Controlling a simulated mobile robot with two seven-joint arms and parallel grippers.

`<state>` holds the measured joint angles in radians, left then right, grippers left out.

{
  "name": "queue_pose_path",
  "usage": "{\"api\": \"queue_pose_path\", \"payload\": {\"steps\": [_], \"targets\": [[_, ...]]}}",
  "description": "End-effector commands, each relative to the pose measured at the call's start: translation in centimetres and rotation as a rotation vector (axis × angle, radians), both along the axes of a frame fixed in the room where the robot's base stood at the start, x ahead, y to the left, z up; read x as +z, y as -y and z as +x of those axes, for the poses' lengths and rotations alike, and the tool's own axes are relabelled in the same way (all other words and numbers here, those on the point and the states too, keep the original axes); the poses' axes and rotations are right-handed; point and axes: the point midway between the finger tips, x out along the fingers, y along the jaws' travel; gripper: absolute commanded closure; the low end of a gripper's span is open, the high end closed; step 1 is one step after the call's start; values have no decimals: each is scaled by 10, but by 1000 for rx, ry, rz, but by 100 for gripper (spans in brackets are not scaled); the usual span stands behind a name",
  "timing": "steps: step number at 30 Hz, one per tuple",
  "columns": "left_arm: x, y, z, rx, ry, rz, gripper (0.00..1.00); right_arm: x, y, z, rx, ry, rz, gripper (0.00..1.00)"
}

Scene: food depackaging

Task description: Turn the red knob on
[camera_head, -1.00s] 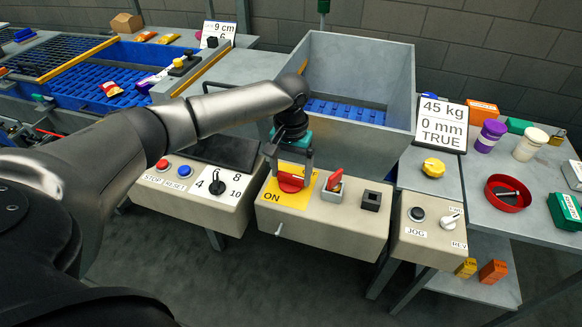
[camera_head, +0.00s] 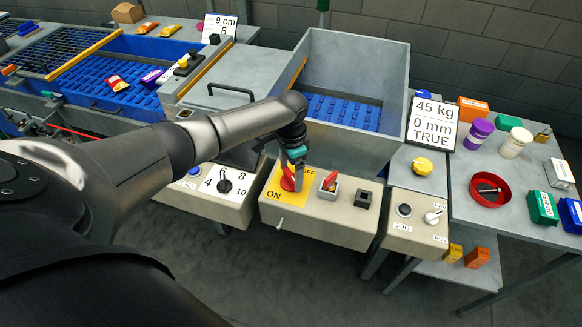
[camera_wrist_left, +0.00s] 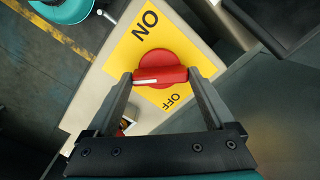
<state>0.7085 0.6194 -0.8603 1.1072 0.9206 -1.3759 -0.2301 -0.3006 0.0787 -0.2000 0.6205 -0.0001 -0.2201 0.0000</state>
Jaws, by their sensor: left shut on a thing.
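The red knob (camera_head: 287,184) sits on a yellow plate (camera_head: 272,190) on the front of the middle control box, with ON at its lower left and OFF at its upper right. My left gripper (camera_head: 293,181) reaches down onto it from above. In the left wrist view, the red knob (camera_wrist_left: 158,60) has a raised bar with a white line on its left part, and the bar lies crosswise between the ON and OFF labels. The fingers of the left gripper (camera_wrist_left: 160,76) are shut on the two ends of this bar. My right gripper is not in view.
A selector box (camera_head: 224,187) stands to the left, a JOG box (camera_head: 414,215) to the right. A grey bin (camera_head: 355,75) rises behind.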

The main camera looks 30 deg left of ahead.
Motion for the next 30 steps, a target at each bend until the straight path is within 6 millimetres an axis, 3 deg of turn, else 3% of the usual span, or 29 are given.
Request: {"api": "queue_pose_path", "payload": {"steps": [18,30], "targets": [[2,1,2,-562,6,-3,68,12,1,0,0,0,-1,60],[2,1,2,-774,6,-4,68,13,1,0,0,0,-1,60]]}}
